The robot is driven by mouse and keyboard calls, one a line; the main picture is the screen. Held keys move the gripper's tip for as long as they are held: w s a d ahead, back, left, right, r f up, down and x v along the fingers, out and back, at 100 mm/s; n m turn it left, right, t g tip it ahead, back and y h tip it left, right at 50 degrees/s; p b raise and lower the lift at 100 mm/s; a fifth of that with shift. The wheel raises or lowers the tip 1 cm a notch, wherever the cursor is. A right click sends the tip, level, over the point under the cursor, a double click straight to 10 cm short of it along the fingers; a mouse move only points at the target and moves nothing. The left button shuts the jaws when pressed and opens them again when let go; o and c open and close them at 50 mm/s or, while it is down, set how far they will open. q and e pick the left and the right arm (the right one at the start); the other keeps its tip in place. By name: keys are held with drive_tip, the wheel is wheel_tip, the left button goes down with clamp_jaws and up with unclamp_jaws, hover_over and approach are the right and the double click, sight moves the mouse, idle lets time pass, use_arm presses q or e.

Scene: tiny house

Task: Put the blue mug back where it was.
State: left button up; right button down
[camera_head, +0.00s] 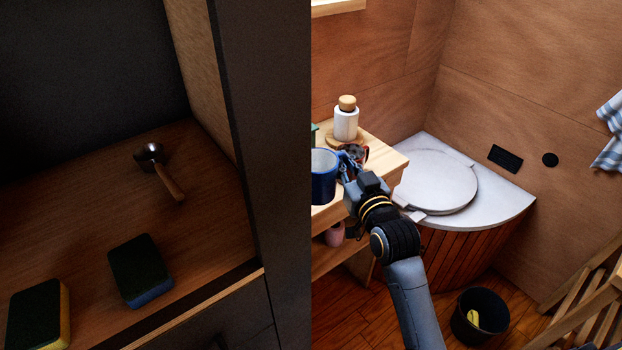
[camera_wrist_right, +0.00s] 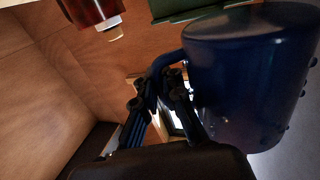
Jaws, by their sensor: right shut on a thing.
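The blue mug (camera_head: 322,182) is in the head view, partly cut off by the dark panel at its left. It appears upright over the wooden shelf top (camera_head: 386,160); whether it touches the wood I cannot tell. My right gripper (camera_head: 350,166) is beside the mug on its right, shut on its handle. In the right wrist view the mug (camera_wrist_right: 250,75) fills the right side, and the gripper fingers (camera_wrist_right: 162,92) close at the handle. My left gripper is in neither view.
A white bottle with a wooden cap (camera_head: 346,122) stands behind my gripper, with a dark red item (camera_head: 359,152) nearby. A pink object (camera_head: 335,234) is on the lower shelf. A black bin (camera_head: 480,317) stands on the floor.

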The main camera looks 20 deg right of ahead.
sight(330, 158)
drive_tip(key=w+a+f, duration=0.1)
drive_tip(key=w+f, duration=0.3)
drive_tip(key=w, duration=0.1)
drive_tip(key=w+a+f, duration=0.1)
drive_tip(key=w+f, duration=0.2)
drive_tip(key=shift+w+a+f, duration=0.1)
drive_tip(key=shift+w+a, duration=0.15)
drive_tip(key=shift+a, duration=0.1)
drive_tip(key=f, duration=0.3)
drive_tip(key=shift+w, duration=0.25)
drive_tip(key=shift+f, duration=0.45)
drive_tip(key=c, duration=1.5)
unclamp_jaws()
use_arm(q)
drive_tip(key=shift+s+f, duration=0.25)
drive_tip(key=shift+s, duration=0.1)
use_arm(e)
drive_tip(key=shift+o, duration=0.2)
